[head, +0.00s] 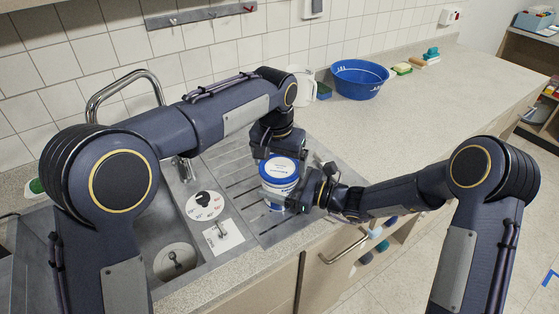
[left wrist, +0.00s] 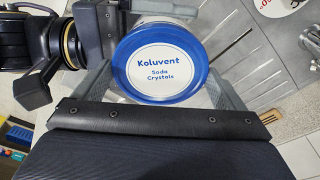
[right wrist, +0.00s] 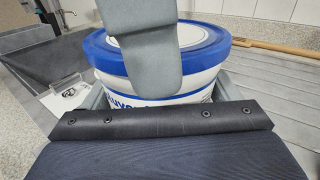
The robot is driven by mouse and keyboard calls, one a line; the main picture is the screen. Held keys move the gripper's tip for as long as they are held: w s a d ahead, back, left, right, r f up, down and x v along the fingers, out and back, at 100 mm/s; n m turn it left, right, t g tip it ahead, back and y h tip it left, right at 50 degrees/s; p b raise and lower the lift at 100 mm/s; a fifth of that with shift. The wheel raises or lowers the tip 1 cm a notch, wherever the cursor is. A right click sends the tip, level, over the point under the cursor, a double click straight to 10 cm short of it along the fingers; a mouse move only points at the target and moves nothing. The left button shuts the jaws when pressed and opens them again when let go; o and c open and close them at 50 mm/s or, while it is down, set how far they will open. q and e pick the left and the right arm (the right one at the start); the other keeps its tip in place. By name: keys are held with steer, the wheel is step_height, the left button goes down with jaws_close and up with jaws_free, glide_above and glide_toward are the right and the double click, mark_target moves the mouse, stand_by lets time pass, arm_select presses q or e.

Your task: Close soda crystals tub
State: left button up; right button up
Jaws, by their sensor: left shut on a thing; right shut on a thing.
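The soda crystals tub (head: 280,186) is white and stands upright on the metal drainboard. Its blue-rimmed lid (head: 281,166) sits on top and looks level; the left wrist view shows the lid (left wrist: 160,62) face with the words Koluvent Soda Crystals. My left gripper (head: 272,156) comes from behind the tub and is shut on the lid; one grey finger crosses the lid rim in the right wrist view. My right gripper (head: 297,194) is shut on the tub body (right wrist: 195,88) from the right, below the lid. The fingers hide parts of the rim, so the full seam is not visible.
The sink (head: 165,235) with a tall tap lies left of the tub. A white jug (head: 302,84) and a blue basin (head: 359,79) stand behind on the counter. A wooden-handled brush (right wrist: 270,46) lies on the drainboard.

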arm_select(q)
steer(key=shift+f, duration=0.5)
steer(key=o, duration=0.7)
steer(key=r, duration=0.4)
steer(key=s+r, duration=0.1)
steer(key=r, duration=0.7)
steer(key=shift+s+a, duration=0.25)
steer(key=shift+a, duration=0.1)
arm_select(e)
steer(key=o, duration=1.3)
